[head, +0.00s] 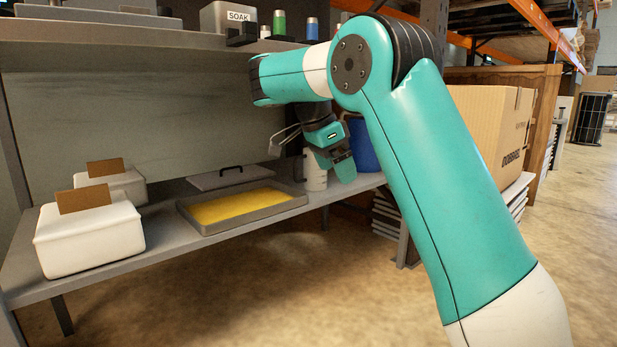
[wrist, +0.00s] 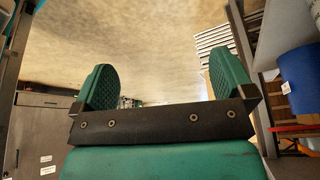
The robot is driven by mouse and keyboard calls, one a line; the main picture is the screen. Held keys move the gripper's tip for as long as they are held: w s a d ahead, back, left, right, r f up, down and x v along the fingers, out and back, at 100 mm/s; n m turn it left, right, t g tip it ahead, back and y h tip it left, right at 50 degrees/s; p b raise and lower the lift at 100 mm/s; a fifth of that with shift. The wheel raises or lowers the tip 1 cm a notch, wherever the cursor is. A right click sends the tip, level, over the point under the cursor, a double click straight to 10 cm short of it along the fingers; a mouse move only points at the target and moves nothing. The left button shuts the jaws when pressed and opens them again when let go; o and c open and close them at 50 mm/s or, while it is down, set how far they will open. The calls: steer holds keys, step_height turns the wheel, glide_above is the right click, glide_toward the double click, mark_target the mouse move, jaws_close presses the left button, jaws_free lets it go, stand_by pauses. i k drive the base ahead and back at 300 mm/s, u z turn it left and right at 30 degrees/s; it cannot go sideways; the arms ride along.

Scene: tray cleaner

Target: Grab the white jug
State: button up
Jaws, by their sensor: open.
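The white jug (head: 315,172) stands on the shelf in the head view, just right of the tray with yellow contents. Its right part is close behind or beside my gripper (head: 342,165), which hangs over the shelf's right end and partly covers that area. I cannot tell whether they touch. In the wrist view my gripper (wrist: 164,84) has its two green pads wide apart with nothing between them. The jug does not show in the wrist view.
The grey tray (head: 247,221) has a lid (head: 228,177) behind it. White tubs (head: 88,242) stand at the left. A blue container (head: 361,148) is right of my gripper and shows in the wrist view (wrist: 301,78). An upper shelf (head: 150,36) overhangs. A cardboard box (head: 490,125) stands right.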

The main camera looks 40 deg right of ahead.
mark_target(315, 179)
steer(key=i, duration=1)
